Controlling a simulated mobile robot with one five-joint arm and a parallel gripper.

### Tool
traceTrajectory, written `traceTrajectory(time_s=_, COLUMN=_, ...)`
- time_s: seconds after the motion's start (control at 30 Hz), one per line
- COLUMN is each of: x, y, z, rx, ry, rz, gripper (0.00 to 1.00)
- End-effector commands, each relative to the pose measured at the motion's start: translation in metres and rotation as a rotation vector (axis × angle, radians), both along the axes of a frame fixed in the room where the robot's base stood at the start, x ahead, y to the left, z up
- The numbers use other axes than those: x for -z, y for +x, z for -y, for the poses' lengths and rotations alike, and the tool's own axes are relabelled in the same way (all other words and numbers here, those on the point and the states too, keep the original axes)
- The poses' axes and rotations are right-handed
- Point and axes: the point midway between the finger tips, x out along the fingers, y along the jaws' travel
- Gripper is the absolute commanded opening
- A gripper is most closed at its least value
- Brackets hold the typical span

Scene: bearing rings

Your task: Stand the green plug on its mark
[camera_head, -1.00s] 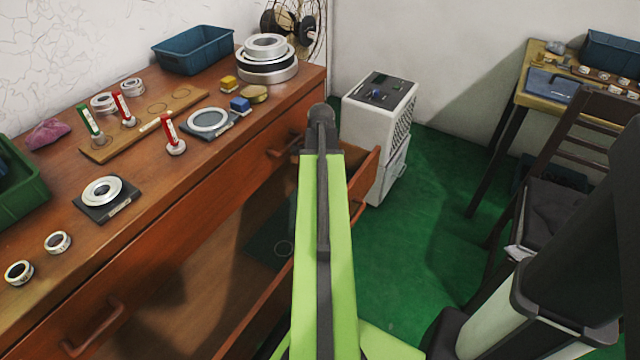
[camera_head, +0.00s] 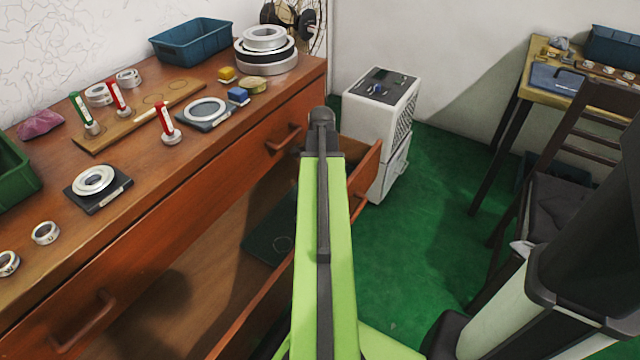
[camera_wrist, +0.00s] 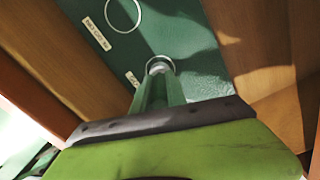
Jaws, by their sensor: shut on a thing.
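My gripper (camera_wrist: 157,92) shows in the wrist view, pointing into the open drawer, and is hidden behind my arm in the head view. It is shut on a slim green piece with a round silvery end (camera_wrist: 160,64), which looks like the green plug. The piece is over a dark green mat (camera_wrist: 203,80); I cannot tell whether it touches. A white circle mark (camera_wrist: 123,14) lies on the mat beside a white label (camera_wrist: 95,33). A second label (camera_wrist: 132,79) is partly hidden beside the plug. The mat also shows in the head view (camera_head: 266,243).
On the cabinet top, another green-handled plug (camera_head: 80,107) and two red-handled ones (camera_head: 165,118) stand by a wooden board (camera_head: 100,143). Rings, bins and stacked bearings share that top. The drawer's front (camera_head: 365,172) is close to my arm. A white cabinet (camera_head: 378,110) stands beyond.

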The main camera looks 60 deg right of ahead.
Motion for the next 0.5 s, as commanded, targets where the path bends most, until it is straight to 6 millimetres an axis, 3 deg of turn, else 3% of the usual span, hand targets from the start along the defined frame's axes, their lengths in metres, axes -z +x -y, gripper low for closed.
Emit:
traceTrajectory(time_s=0.13, x=0.0048, y=-0.0001, z=0.0001, rx=0.0, ry=0.0, rz=0.0, gripper=0.0)
traceTrajectory(time_s=0.17, x=0.0038, y=-0.0001, z=0.0001, rx=0.0, ry=0.0, rz=0.0, gripper=0.2)
traceTrajectory(time_s=0.33, x=0.0032, y=-0.0003, z=0.0001, rx=0.0, ry=0.0, rz=0.0, gripper=0.42)
traceTrajectory(time_s=0.5, x=0.0032, y=-0.0003, z=0.0002, rx=0.0, ry=0.0, rz=0.0, gripper=0.43)
